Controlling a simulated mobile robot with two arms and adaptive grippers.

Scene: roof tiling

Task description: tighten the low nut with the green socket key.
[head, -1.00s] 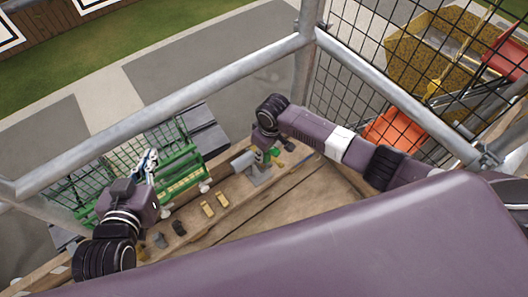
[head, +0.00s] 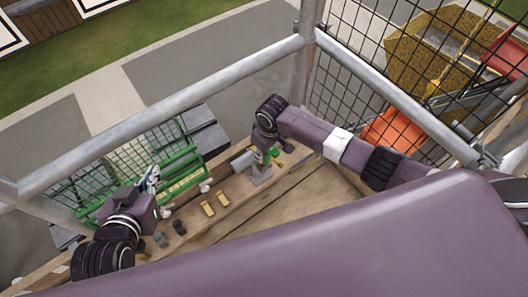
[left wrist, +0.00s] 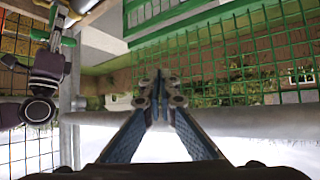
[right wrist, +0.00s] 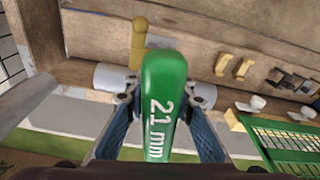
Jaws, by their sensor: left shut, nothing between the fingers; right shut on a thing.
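The green socket key, marked "21 mm" (right wrist: 165,105), is held in my right gripper (right wrist: 160,98), which is shut on its handle. In the head view a little of its green (head: 274,152) shows under my right wrist, at a grey stand (head: 260,174) on the wooden deck. The socket end is hidden, and I cannot make out the low nut in any view. My left gripper (left wrist: 162,92) is shut and empty; in the head view it (head: 150,179) is beside the green wire rack (head: 182,180).
A pale grey cylinder (right wrist: 113,77) lies behind the key. Two yellow blocks (head: 214,204) and small dark pieces (head: 179,227) lie along the deck. Metal rails (head: 170,115) and black mesh (head: 375,85) enclose the platform. An orange bin (head: 395,130) is beyond the mesh.

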